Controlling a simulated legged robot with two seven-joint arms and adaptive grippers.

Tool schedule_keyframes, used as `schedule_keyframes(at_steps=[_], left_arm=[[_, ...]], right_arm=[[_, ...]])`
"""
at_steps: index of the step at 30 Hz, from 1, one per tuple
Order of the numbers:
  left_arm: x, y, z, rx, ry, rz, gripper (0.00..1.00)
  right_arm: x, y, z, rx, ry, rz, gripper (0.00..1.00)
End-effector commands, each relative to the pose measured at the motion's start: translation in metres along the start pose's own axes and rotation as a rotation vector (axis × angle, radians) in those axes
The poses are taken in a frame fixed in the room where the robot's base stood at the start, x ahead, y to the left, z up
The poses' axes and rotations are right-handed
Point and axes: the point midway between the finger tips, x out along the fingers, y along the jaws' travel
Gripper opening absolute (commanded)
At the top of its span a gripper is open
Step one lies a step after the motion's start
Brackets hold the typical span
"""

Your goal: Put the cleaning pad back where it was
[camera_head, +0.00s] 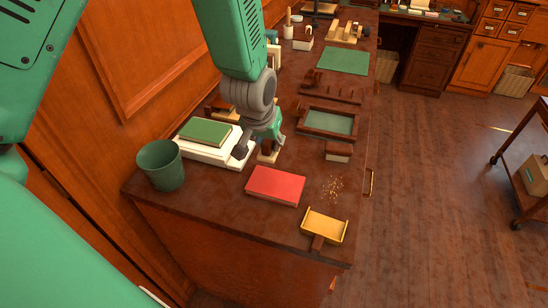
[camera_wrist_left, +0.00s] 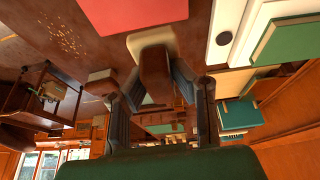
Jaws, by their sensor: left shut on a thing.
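The cleaning pad (camera_head: 267,157), a cream pad with a brown grip, is under my left gripper (camera_head: 266,138) at the desk's left part. In the left wrist view the gripper's fingers are closed on the pad's brown grip (camera_wrist_left: 154,75), with the cream part (camera_wrist_left: 151,37) beyond. Whether the pad touches the desk top (camera_head: 225,203) is hard to tell. A similar brown-and-cream block (camera_head: 338,152) stands apart to the right; it also shows in the left wrist view (camera_wrist_left: 101,83). My right gripper is not in view.
A white box (camera_head: 229,157) carrying a green book (camera_head: 206,131) is close on the left, with a green bin (camera_head: 161,166) beyond. A red book (camera_head: 275,185) lies in front. Crumbs (camera_head: 333,187), a yellow dustpan (camera_head: 325,225) and a framed tray (camera_head: 328,122) are rightward.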

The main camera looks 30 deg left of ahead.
Motion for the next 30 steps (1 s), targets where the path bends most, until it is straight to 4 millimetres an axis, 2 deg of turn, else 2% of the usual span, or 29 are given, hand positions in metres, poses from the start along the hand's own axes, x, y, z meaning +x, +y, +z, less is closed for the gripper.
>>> schedule_keyframes(at_steps=[3,7,10,13,17,24,30], left_arm=[[0.016,0.007,-0.039,0.004,0.004,0.010,0.00],[0.031,0.008,-0.079,0.009,0.004,0.009,0.00],[0.039,0.005,-0.103,0.014,0.005,0.003,0.00],[0.044,0.002,-0.118,0.017,0.005,-0.005,0.00],[0.056,-0.001,-0.123,0.019,0.003,-0.010,0.00],[0.096,-0.002,-0.107,0.020,0.002,-0.011,0.00],[0.110,-0.001,-0.101,0.020,0.005,-0.011,0.00]], right_arm=[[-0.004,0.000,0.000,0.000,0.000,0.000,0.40],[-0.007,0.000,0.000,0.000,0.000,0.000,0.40],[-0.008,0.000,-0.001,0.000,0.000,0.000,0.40],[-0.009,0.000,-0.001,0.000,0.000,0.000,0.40],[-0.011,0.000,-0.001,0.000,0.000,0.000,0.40],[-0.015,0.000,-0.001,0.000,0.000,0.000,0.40],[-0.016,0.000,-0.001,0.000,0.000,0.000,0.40]])
